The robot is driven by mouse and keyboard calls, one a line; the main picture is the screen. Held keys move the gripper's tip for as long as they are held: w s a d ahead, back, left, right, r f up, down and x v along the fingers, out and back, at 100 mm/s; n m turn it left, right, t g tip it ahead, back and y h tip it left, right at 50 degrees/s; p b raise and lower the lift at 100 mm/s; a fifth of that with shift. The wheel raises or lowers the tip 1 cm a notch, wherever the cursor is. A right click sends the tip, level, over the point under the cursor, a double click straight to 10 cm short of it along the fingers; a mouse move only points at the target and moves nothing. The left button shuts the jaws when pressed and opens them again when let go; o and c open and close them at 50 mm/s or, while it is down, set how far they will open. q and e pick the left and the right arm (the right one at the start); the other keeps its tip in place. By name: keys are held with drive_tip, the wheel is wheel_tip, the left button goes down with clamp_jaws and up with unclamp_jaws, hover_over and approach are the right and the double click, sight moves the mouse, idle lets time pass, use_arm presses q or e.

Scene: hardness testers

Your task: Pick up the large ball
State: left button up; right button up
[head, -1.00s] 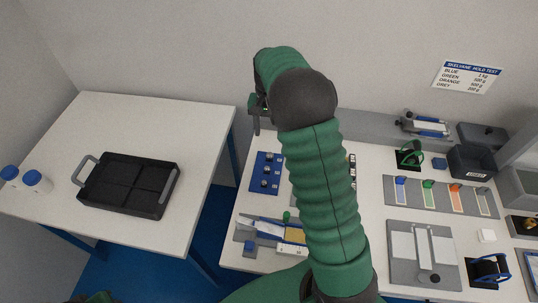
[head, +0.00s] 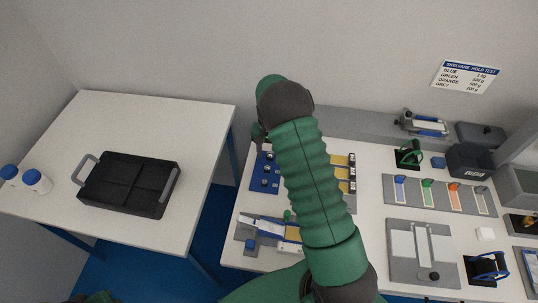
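My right arm reaches up from the bottom middle in the head view. I cannot tell which, if any, is the large ball. A small green round piece (head: 288,215) sits nearer the front. My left gripper is out of view.
The right table holds a strip of coloured lanes (head: 440,195), a grey plate (head: 402,275), a dark bin (head: 470,160) and a green-handled tool (head: 408,153).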

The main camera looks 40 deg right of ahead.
drive_tip(key=shift+s+d, duration=0.1)
drive_tip(key=shift+d, duration=0.1)
drive_tip(key=c, duration=1)
clamp_jaws()
drive_tip(key=shift+r, duration=0.1)
